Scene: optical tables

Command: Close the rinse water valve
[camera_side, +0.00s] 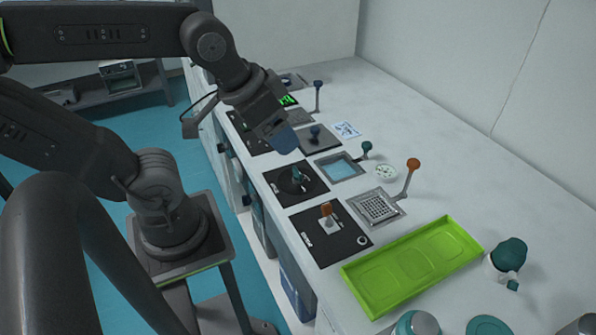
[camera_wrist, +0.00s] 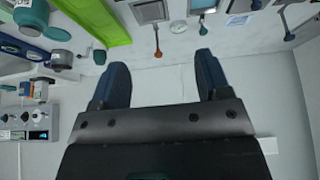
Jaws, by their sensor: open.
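Several lever handles stand along the bench. An orange-knobbed lever (camera_side: 413,164) rises tilted beside a square perforated drain plate (camera_side: 376,208). A teal-knobbed lever (camera_side: 366,147) stands beside a small basin of blue water (camera_side: 339,167). A dark blue-knobbed lever (camera_side: 318,84) stands farther back. No readable label shows which is the rinse water valve. My gripper (camera_side: 283,139) is above the bench's left part, apart from all levers. In the wrist view my gripper (camera_wrist: 162,72) is open and empty, with the orange lever (camera_wrist: 157,53) and teal lever (camera_wrist: 203,30) beyond its fingertips.
Black panels with an orange knob (camera_side: 326,209) and a teal knob (camera_side: 296,175) lie along the front edge. A green tray (camera_side: 415,265) and teal-capped bottles (camera_side: 508,254) are at the near right. The bench strip along the back wall is clear.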

